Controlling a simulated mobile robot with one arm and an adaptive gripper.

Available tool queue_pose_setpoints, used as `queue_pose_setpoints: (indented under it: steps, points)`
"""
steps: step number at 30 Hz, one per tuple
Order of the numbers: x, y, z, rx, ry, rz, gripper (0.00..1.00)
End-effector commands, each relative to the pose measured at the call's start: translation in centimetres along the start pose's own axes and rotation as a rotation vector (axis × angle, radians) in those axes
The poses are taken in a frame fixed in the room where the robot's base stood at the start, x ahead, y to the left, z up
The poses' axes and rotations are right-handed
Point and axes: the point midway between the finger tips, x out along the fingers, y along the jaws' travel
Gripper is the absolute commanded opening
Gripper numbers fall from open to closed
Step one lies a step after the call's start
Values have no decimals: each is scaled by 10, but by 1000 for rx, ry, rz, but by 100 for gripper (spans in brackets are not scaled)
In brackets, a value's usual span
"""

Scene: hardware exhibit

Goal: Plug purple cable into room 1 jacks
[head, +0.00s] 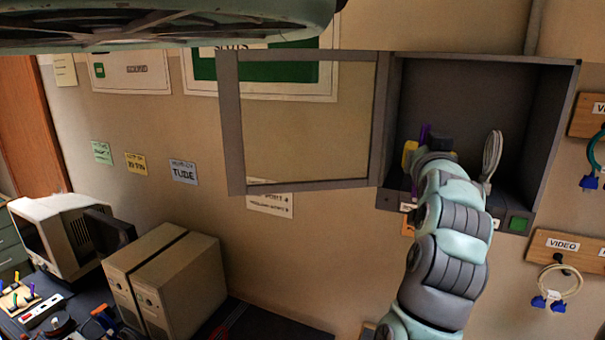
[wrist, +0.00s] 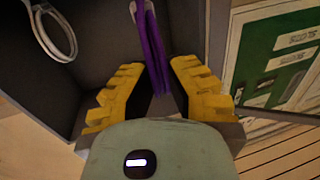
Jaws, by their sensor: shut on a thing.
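The purple cable (wrist: 153,50) hangs between the yellow fingers of my gripper (wrist: 160,82) in the wrist view. My gripper is shut on it. In the head view my gripper (head: 412,152) is inside the open grey wall cabinet (head: 567,120), at its left part. A bit of the purple cable (head: 424,133) shows beside a yellow finger. My arm hides most of the gripper and the cable's lower part. I cannot make out any room 1 jacks in these frames.
A pale looped cable (head: 491,157) hangs in the cabinet, right of my gripper; it also shows in the wrist view (wrist: 55,35). The cabinet's glass door (head: 232,125) stands open to the left. Video cable boards (head: 575,248) are at right. Beige computer cases (head: 165,280) stand lower left.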

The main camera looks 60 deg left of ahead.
Motion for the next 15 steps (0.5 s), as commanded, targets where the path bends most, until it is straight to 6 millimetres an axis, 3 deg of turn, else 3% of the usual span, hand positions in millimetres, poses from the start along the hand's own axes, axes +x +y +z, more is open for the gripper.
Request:
queue_pose_setpoints:
  steps: [15]
  points:
    - [49, 12, 3, -1, 5, 3, 0]
